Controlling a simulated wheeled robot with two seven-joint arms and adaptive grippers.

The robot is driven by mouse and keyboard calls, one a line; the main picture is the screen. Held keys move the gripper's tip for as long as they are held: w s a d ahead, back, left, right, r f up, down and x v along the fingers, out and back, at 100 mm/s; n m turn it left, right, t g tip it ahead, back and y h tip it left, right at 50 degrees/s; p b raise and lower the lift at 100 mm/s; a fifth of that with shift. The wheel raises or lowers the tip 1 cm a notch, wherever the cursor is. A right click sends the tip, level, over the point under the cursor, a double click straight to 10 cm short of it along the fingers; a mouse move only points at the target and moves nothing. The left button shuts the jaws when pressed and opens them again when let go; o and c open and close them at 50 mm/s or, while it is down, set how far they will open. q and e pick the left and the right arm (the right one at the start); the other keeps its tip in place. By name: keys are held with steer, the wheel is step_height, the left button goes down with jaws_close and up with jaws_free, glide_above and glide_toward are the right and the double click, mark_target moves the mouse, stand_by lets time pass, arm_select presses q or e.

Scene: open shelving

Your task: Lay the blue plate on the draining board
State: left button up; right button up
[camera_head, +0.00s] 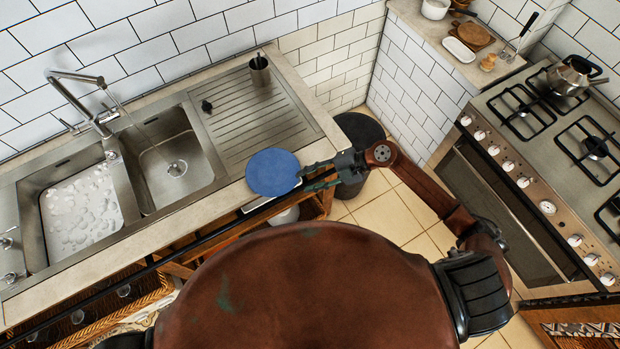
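The blue plate (272,172) is round and lies roughly flat in view, over the counter's front edge just below the draining board. The draining board (250,115) is the ribbed steel area right of the sink basins. My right gripper (304,180) reaches in from the right, with its fingertips at the plate's right rim, and appears shut on it. The exact contact is too small to see clearly. Whether the plate's underside touches the counter cannot be told. My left gripper is not in view.
A dark cup (259,72) with a utensil stands at the board's back right, and a small black item (206,106) lies at its left. The board's middle is clear. The tap (95,115) rises behind the basins. A stove (550,130) with a kettle (572,75) is at right.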

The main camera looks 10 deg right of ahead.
mark_target(288, 187)
steer(key=x, duration=0.7)
steer(key=shift+a, duration=0.15)
jaws_close()
stand_by(0.5)
